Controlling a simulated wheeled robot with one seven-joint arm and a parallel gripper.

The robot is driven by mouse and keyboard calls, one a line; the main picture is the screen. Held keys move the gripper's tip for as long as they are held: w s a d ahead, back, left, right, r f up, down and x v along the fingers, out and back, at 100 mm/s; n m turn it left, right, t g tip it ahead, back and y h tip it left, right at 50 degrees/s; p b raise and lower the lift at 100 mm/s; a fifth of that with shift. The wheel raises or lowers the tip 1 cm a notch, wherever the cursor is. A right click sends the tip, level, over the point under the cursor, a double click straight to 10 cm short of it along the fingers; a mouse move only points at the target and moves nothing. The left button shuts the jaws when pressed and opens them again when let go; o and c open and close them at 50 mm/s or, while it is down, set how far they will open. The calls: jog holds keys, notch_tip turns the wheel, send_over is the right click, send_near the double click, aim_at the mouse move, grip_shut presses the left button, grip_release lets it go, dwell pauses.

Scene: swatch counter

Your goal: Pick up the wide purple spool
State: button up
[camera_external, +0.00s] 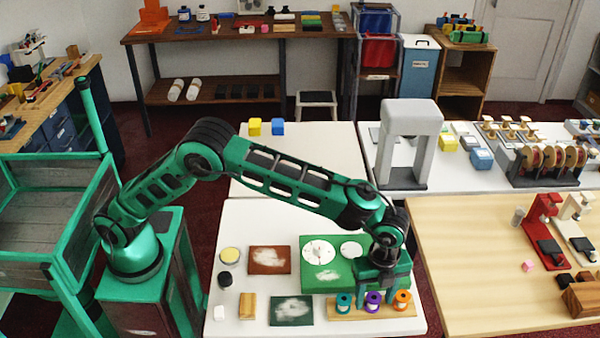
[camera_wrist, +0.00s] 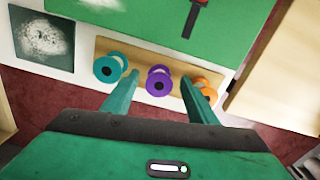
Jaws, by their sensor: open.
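The purple spool (camera_external: 373,301) stands between a teal spool (camera_external: 344,302) and an orange spool (camera_external: 402,299) on a wooden strip (camera_external: 328,314) at the front of the white table. In the wrist view the purple spool (camera_wrist: 159,81) lies ahead of and between the two fingers of my gripper (camera_wrist: 158,84). The gripper is open and empty. The left finger is close to the teal spool (camera_wrist: 109,68), and the right finger partly covers the orange spool (camera_wrist: 207,88). I cannot tell whether the fingers touch them. In the external view my gripper (camera_external: 381,290) is just above the spools.
A green board (camera_external: 310,283) with white discs lies behind the strip. A brown swatch (camera_external: 269,260), a dark green swatch (camera_external: 291,311), a wooden block (camera_external: 247,306) and a black jar (camera_external: 225,279) lie to the left. A light wood table (camera_external: 470,260) stands to the right.

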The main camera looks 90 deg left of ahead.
jog(key=shift+f, duration=0.45)
jog(key=c, duration=1.1)
jog(key=shift+r, duration=0.15)
